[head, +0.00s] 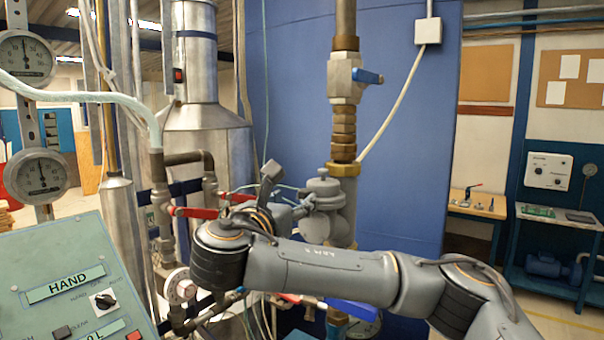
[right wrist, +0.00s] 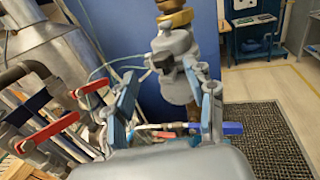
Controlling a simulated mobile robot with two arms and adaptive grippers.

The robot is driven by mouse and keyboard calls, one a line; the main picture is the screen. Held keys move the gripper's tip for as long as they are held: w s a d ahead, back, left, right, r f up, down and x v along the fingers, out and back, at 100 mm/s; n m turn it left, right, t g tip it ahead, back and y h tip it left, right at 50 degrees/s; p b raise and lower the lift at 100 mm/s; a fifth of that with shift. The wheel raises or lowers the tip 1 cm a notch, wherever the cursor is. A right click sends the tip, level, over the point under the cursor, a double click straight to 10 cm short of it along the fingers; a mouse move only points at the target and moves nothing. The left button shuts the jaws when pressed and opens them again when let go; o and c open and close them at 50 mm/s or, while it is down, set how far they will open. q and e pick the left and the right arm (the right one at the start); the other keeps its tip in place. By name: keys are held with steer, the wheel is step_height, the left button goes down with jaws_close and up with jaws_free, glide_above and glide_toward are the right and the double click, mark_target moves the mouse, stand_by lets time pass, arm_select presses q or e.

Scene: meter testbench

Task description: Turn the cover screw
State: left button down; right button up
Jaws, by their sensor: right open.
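A grey meter (head: 327,205) sits on the vertical brass-fitted pipe in front of the blue panel. In the right wrist view the meter (right wrist: 180,82) is beyond my fingers. A small dark knob-like part (right wrist: 163,61), possibly the cover screw, shows on its near side. My right gripper (right wrist: 168,78) is open, with one finger to each side of that part in the picture; contact cannot be made out. In the head view my right gripper (head: 287,193) is beside the meter's left side, partly hidden by my own arm. My left gripper is not in view.
Red-handled valves (head: 193,212) and pipes crowd the space left of my right gripper. A blue-handled valve (head: 347,82) is on the pipe above the meter. A green control panel (head: 75,285) stands at front left. Floor on the right is open.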

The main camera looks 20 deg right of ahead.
mark_target(304, 193)
steer(key=p+x, duration=0.3)
steer(key=x, duration=0.2)
steer(key=shift+s+d, duration=0.1)
steer(key=shift+w+d+f, duration=0.1)
steer(key=shift+w+d, duration=0.05)
steer(key=shift+w, duration=0.15)
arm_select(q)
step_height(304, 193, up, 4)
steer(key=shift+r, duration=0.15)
arm_select(e)
steer(key=shift+s, duration=0.1)
steer(key=shift+c, duration=0.7)
jaws_close()
